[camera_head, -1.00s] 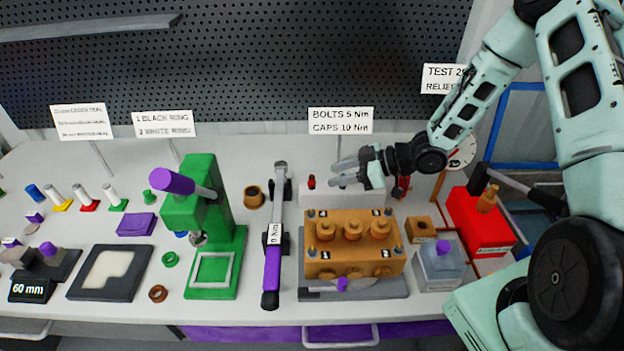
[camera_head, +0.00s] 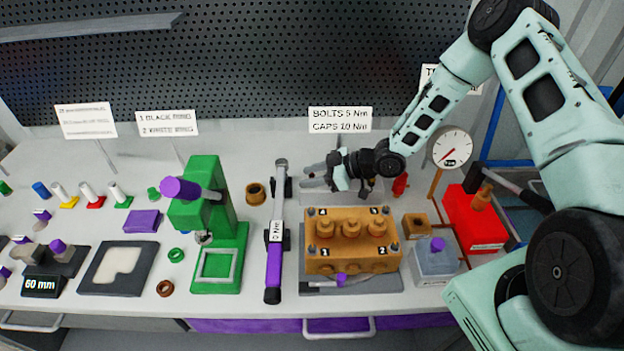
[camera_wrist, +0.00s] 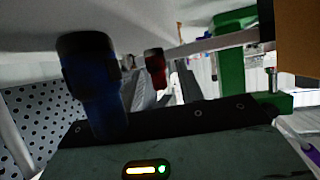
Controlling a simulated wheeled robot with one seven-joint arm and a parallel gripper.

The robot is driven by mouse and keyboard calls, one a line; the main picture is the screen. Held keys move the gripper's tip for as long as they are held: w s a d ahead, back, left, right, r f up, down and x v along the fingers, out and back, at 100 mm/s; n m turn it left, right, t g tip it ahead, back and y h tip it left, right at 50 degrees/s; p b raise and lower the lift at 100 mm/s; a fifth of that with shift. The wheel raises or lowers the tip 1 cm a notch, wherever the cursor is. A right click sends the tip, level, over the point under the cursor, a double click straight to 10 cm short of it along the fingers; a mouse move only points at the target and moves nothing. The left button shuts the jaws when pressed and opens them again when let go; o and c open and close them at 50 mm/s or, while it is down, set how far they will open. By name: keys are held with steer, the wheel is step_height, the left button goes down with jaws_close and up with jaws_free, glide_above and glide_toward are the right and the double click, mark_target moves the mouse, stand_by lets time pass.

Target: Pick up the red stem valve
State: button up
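In the head view my gripper (camera_head: 314,177) points left, low over the pale block behind the orange pump body (camera_head: 352,242). Its two fingers look spread with a gap between them. The red piece at the block's left end is hidden behind my gripper there. I cannot tell whether the fingers touch it.
A dark blue, black-topped piece (camera_wrist: 95,85) stands close at left in the wrist view. Another red piece (camera_head: 400,184) stands right of my gripper. A gauge (camera_head: 451,148) stands at right.

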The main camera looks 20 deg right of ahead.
jaws_close()
